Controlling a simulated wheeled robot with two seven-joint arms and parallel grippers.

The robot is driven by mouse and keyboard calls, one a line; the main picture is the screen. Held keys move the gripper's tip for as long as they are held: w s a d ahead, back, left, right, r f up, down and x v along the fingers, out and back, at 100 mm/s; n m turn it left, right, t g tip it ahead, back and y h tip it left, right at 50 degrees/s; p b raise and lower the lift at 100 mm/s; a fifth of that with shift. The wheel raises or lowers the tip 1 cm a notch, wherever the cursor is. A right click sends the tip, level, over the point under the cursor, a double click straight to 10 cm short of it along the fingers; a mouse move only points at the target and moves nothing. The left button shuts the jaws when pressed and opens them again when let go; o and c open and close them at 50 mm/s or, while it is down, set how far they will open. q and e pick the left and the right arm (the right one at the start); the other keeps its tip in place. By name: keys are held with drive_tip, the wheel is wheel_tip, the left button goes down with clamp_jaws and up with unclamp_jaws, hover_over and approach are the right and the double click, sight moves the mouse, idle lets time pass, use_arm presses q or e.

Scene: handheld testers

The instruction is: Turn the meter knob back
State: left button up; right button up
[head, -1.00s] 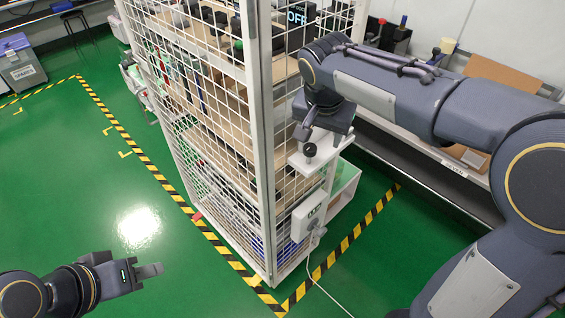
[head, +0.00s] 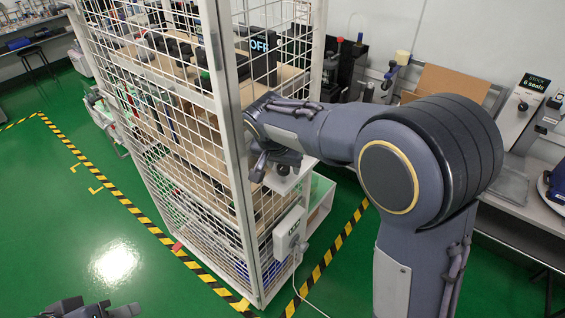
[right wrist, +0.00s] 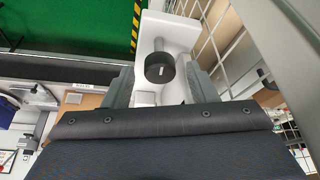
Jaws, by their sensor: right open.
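The black round knob (right wrist: 156,64) stands on a white fixture (right wrist: 175,32) in the right wrist view, with a short pale mark on its face. My right gripper (right wrist: 160,84) is open, with one grey finger on either side of the knob; I cannot tell whether they touch it. In the head view my right gripper (head: 270,165) is at the cage's right side, and the knob also shows just beside it (head: 283,169). A dark display (head: 260,43) reading OFF is inside the cage. My left gripper (head: 78,309) is cut off at the bottom left edge, far from the knob.
A white mesh cage (head: 232,150) with shelves stands in the middle. A bench (head: 520,200) runs along the right wall. The green floor at left is clear.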

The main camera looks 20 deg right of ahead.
drive_tip(key=c, duration=1)
drive_tip(key=shift+o, duration=0.2)
drive_tip(key=shift+n+b, duration=0.3)
drive_tip(key=shift+n, duration=0.1)
drive_tip(key=shift+n+y+b, duration=0.3)
drive_tip(key=shift+n+y, duration=0.1)
drive_tip(key=shift+n, duration=0.2)
drive_tip(key=n, duration=0.1)
drive_tip(key=n+y+b, duration=0.1)
drive_tip(key=shift+d+n+t, duration=0.2)
drive_tip(key=shift+n+t, duration=0.1)
drive_tip(key=shift+t, duration=0.1)
drive_tip(key=n+y, duration=0.2)
drive_tip(key=n, duration=0.3)
drive_tip(key=shift+d, duration=0.15)
drive_tip(key=n+y, duration=0.1)
drive_tip(key=n, duration=0.2)
drive_tip(key=n+g+y, duration=0.1)
drive_tip(key=n, duration=0.2)
drive_tip(key=shift+w+n+g, duration=0.1)
drive_tip(key=shift+n+g, duration=0.2)
drive_tip(key=shift+n, duration=0.1)
